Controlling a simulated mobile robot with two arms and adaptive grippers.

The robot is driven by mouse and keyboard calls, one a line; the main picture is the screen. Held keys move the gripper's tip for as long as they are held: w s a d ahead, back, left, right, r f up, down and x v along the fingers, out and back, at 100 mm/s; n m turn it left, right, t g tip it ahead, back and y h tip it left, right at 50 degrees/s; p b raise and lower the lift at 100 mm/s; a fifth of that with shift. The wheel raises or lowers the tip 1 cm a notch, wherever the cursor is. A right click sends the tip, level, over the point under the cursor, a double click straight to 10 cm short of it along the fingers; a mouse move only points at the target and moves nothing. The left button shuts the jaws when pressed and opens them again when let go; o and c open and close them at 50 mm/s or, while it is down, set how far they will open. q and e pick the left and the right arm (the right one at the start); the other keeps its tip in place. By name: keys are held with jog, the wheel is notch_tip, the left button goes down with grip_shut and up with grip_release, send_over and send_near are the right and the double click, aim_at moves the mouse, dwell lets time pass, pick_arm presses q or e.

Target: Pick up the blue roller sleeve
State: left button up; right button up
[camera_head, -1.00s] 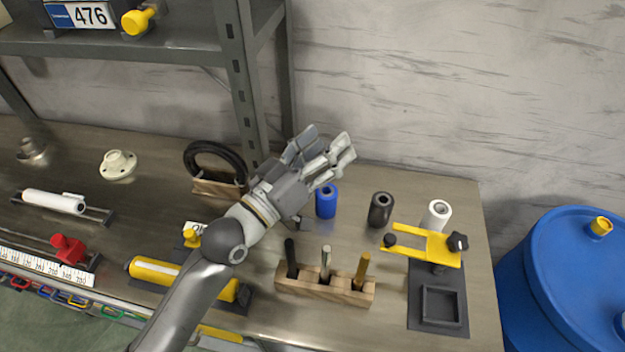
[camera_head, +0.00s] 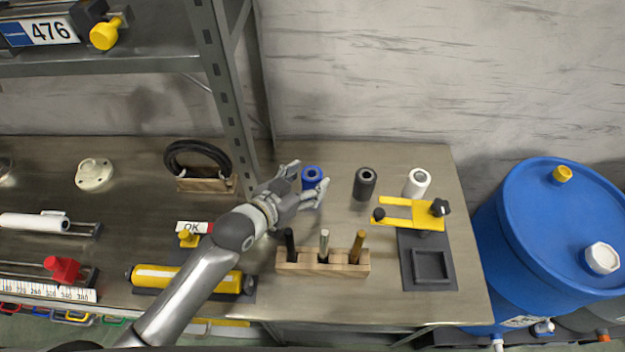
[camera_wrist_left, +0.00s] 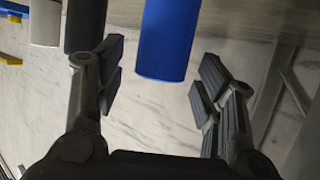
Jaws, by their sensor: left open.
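The blue roller sleeve (camera_head: 312,175) stands upright on the steel bench, behind the wooden block. My left gripper (camera_head: 306,186) is open, with its fingers spread on either side of the sleeve. In the left wrist view the blue sleeve (camera_wrist_left: 167,42) lies between the two open fingers (camera_wrist_left: 160,85), with gaps on both sides. No contact shows. My right gripper is in neither view.
A black sleeve (camera_head: 365,183) and a white sleeve (camera_head: 416,183) stand to the right. A wooden block (camera_head: 322,263) with three upright rods is in front. A yellow fixture (camera_head: 408,213) is at the right. A shelf post (camera_head: 222,90) rises left of the gripper.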

aim_at(314, 174)
pick_arm(q)
jog(key=shift+p+x, duration=0.4)
jog(key=shift+x, duration=2.7)
jog(key=c, duration=1.2)
jog(key=shift+r, duration=0.1)
